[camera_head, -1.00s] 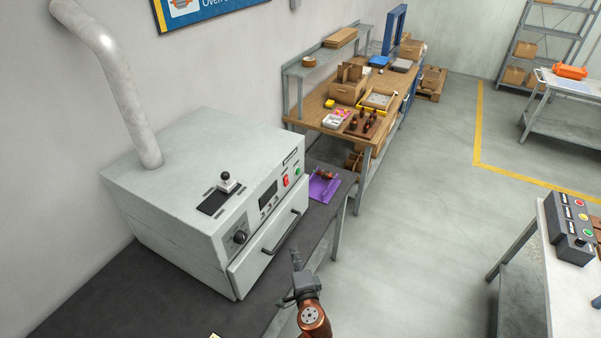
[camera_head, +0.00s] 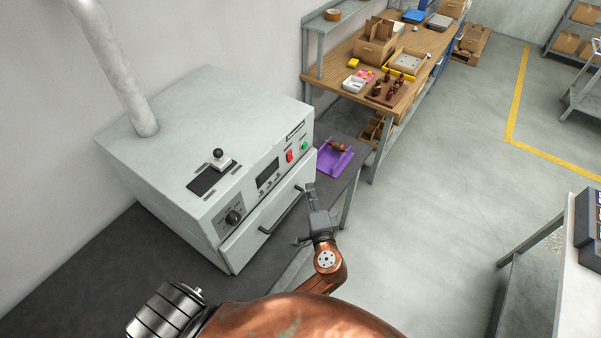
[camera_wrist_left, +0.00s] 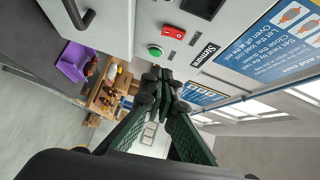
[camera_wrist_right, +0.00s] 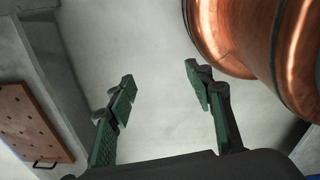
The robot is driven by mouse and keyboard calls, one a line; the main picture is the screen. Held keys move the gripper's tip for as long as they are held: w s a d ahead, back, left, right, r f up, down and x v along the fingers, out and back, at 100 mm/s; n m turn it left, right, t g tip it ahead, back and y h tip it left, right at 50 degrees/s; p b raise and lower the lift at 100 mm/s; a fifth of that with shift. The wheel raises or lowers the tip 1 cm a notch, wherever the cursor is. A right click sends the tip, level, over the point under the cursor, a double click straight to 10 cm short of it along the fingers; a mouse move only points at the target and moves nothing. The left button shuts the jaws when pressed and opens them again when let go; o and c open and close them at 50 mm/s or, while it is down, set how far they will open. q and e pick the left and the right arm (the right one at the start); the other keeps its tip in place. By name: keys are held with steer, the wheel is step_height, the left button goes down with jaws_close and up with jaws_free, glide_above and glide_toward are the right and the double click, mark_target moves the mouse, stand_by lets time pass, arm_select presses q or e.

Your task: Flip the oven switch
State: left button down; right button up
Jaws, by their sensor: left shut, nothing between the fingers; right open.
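The grey oven (camera_head: 165,135) stands on a dark table, with its front panel facing right. Its red switch (camera_head: 290,156) sits on the panel between the display and a green button (camera_head: 305,145). In the left wrist view the red switch (camera_wrist_left: 173,32) and green button (camera_wrist_left: 155,50) show near the top. My left gripper (camera_head: 311,190) is shut and empty, in front of the oven close to the handle's right end; in its wrist view the closed fingertips (camera_wrist_left: 160,75) are apart from the switch. My right gripper (camera_wrist_right: 160,75) is open and empty over the floor, outside the head view.
The oven door handle (camera_head: 282,210) juts out beside my left gripper. A purple tray (camera_head: 328,170) with a copper-coloured part lies right of the oven. A wooden workbench (camera_head: 420,45) stands behind. Open floor lies to the right.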

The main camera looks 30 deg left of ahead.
mark_target(290, 156)
arm_select(q)
steer(key=s+a+p+x, duration=0.1)
steer(key=p+x, duration=0.3)
steer(key=x, duration=0.8)
steer(key=shift+s+a+f, duration=0.2)
steer(key=shift+s+a, duration=0.05)
steer(key=shift+a, duration=0.45)
arm_select(e)
steer(key=r, duration=0.2)
steer(key=w+r, duration=0.1)
steer(key=r, duration=0.1)
steer(key=shift+w+a+r, duration=0.1)
steer(key=shift+r, duration=0.2)
